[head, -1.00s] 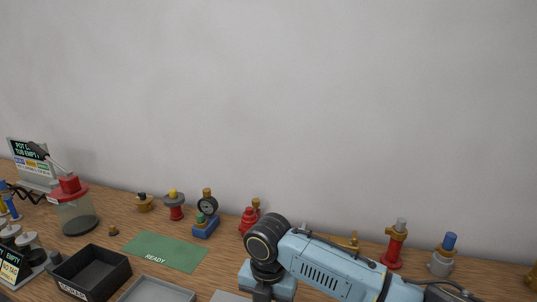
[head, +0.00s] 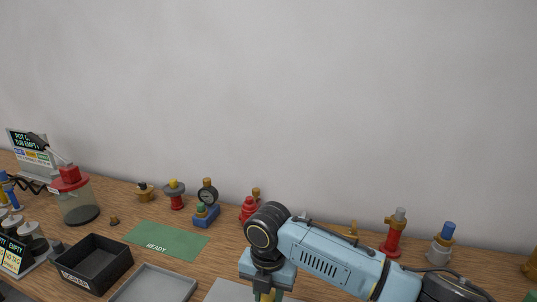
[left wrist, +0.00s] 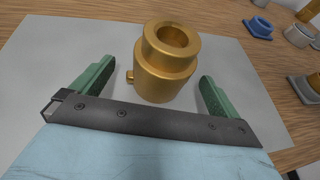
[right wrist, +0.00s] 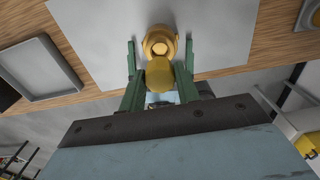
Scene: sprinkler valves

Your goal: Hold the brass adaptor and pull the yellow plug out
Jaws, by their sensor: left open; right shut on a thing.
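The brass adaptor (left wrist: 168,62) stands upright on a grey mat in the left wrist view, its round top bore open and empty. My left gripper (left wrist: 155,88) is open, with a green finger on each side of the adaptor and gaps showing. In the right wrist view my right gripper (right wrist: 160,68) is shut on the yellow plug (right wrist: 160,78), with a brass-coloured ring (right wrist: 160,42) just beyond it, probably the adaptor. Whether they touch I cannot tell. In the head view my right arm hides much of this area; my left gripper is out of sight.
The grey mat (head: 225,291) lies at the front edge. A grey tray (head: 155,285), a black bin (head: 97,264) and a green READY mat (head: 166,240) are to its left. Several valves and fittings, including a red one (head: 393,238), line the back.

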